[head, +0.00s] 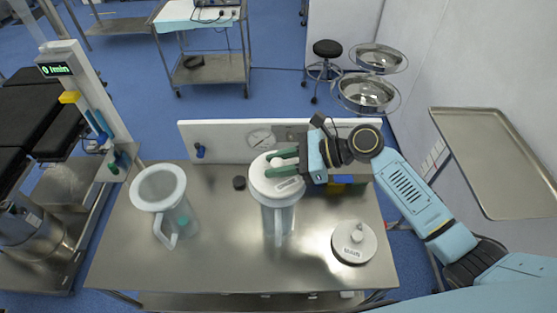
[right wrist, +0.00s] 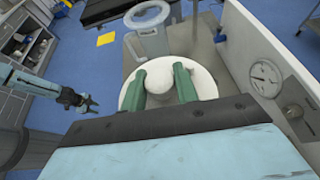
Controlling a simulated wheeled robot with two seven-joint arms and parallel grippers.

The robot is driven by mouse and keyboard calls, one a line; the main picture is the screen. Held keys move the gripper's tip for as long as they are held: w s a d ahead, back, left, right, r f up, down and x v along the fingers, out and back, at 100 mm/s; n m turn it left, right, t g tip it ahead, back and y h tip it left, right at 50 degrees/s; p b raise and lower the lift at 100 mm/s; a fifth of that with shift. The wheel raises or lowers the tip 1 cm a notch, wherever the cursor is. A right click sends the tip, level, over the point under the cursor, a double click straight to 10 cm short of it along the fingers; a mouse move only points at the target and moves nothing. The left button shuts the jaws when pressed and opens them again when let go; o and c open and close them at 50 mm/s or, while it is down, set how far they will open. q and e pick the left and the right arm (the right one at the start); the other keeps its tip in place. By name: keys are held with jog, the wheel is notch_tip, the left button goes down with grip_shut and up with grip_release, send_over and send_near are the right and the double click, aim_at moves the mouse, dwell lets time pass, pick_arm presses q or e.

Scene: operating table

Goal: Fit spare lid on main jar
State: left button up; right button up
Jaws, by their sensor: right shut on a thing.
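A round white lid (head: 277,174) with a knob and a small label, too small to read surely, is in my right gripper (head: 285,163). The green fingers are shut on its knob (right wrist: 158,82). The lid covers the mouth of the clear middle jar (head: 278,217); I cannot tell whether it is seated or just above. A second white lid (head: 354,242), whose label seems to read MAIN, lies on the table at the right. An open clear jar (head: 158,187) with a white rim stands at the left; it also shows in the right wrist view (right wrist: 150,38). My left gripper (right wrist: 87,103) looks open and empty.
The steel table (head: 220,245) is clear between the jars and along its front. A low white back panel (head: 225,134) with a gauge (head: 261,139) stands behind. A small dark cap (head: 239,183) lies between the jars. A steel tray (head: 500,160) is at the far right.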

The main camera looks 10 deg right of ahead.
jog(key=shift+f+b, duration=0.5)
jog(key=shift+f, duration=0.7)
jog(key=o, duration=1.1)
jog(key=shift+b+v, duration=0.8)
jog(key=shift+v, duration=5.9)
jog(key=shift+s, duration=0.1)
